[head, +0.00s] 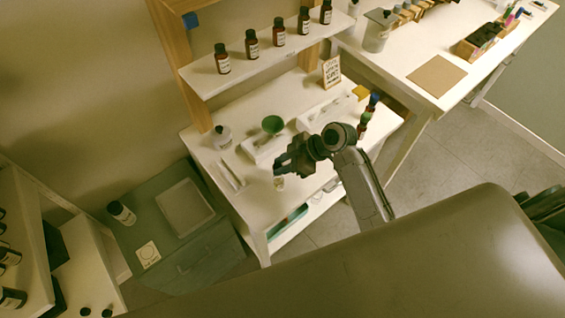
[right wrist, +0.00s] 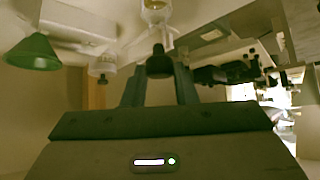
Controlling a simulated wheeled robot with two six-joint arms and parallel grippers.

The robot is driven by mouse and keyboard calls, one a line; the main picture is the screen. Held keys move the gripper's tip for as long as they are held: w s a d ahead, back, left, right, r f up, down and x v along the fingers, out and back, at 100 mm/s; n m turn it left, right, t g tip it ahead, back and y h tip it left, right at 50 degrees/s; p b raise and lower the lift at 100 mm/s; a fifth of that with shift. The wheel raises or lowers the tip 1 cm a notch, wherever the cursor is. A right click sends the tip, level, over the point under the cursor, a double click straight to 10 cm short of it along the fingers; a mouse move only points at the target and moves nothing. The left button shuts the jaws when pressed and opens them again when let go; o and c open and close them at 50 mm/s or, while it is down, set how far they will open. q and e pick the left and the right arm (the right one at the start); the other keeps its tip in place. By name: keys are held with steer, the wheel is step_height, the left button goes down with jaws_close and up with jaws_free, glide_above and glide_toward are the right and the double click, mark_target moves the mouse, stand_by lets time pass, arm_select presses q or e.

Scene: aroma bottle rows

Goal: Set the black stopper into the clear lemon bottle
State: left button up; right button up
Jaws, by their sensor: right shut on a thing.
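My right gripper (head: 284,164) is over the white bench top, and its fingers also show in the right wrist view (right wrist: 158,78). It is shut on the black stopper (right wrist: 158,63), which sits between the fingertips. The clear lemon bottle (head: 279,184) stands on the bench just below the gripper in the head view. In the upside-down right wrist view, the clear bottle (right wrist: 156,12) with yellowish contents has its neck pointing at the stopper, with a small gap apparent between them. My left gripper is not in view.
A green funnel (head: 272,125) and another clear bottle (head: 222,137) stand behind the gripper. Several small bottles (head: 364,120) stand at the bench's right edge. A shelf (head: 240,75) with brown bottles rises behind.

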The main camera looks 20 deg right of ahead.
steer(key=shift+f+b, duration=0.95)
steer(key=shift+f, duration=0.5)
steer(key=o, duration=1)
steer(key=shift+o, duration=0.2)
steer(key=b+v, duration=0.3)
steer(key=v, duration=0.7)
steer(key=shift+d+r, duration=0.25)
steer(key=shift+d, duration=0.05)
steer(key=shift+s, duration=0.15)
